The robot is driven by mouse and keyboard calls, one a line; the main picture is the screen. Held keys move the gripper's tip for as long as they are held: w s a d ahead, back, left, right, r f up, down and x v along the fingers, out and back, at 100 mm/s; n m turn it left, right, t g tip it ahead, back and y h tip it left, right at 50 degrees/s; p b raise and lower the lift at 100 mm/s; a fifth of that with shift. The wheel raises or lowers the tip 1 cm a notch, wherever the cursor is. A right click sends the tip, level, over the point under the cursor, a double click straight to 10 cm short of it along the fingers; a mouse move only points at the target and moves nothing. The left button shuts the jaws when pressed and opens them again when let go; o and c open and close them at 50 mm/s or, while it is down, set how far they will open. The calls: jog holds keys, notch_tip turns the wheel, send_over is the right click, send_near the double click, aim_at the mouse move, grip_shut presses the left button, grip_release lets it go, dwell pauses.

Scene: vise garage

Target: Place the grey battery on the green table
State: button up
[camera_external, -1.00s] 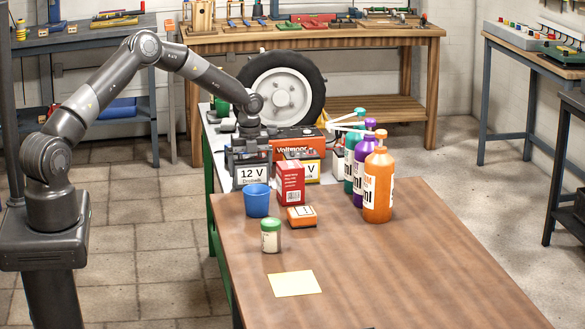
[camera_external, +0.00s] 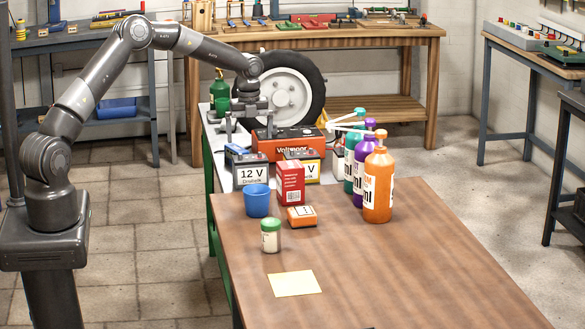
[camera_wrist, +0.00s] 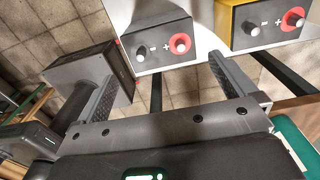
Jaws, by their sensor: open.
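The grey battery (camera_external: 250,173) stands upright with a white "12 V" label, on the light grey top of the green-legged table (camera_external: 222,181). Its grey top with a black and a red terminal shows in the wrist view (camera_wrist: 158,47). My gripper (camera_external: 247,124) is open and empty, above and behind the battery and apart from it. In the wrist view both fingers of my gripper (camera_wrist: 163,78) are spread, with nothing between them. The battery's lower rear is hidden in the external view.
A yellow battery (camera_external: 309,163) stands right of the grey one, with a red Voltmoor box (camera_external: 288,145) behind. A blue cup (camera_external: 257,201), red carton (camera_external: 291,182) and several bottles (camera_external: 379,188) stand nearby. The front of the brown table (camera_external: 400,265) is mostly clear.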

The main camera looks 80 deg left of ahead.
jog(key=shift+r, duration=0.6)
jog(key=shift+d+r, duration=0.15)
jog(key=s+d+r+n+t+y, duration=0.1)
jog(key=s+d+r+n, duration=0.35)
jog(key=d+r, duration=0.65)
jog(key=s+d+r+n+t+y, duration=0.1)
jog(key=s+d+r+n, duration=0.2)
jog(key=s+d+r, duration=0.6)
jog(key=s+d+n+t+h, duration=0.1)
jog(key=s+d+n, duration=0.4)
jog(key=s+d, duration=0.3)
jog(key=s+d+r+n+t+h, duration=0.1)
jog(key=s+d+n+t, duration=0.1)
jog(key=s+d+n, duration=0.3)
jog(key=s+d, duration=0.4)
jog(key=s, duration=0.4)
jog(key=shift+s+r+t, duration=0.2)
jog(key=shift+s+t, duration=0.05)
jog(key=shift+t, duration=0.05)
jog(key=shift+d+n, duration=0.1)
jog(key=shift+n, duration=0.15)
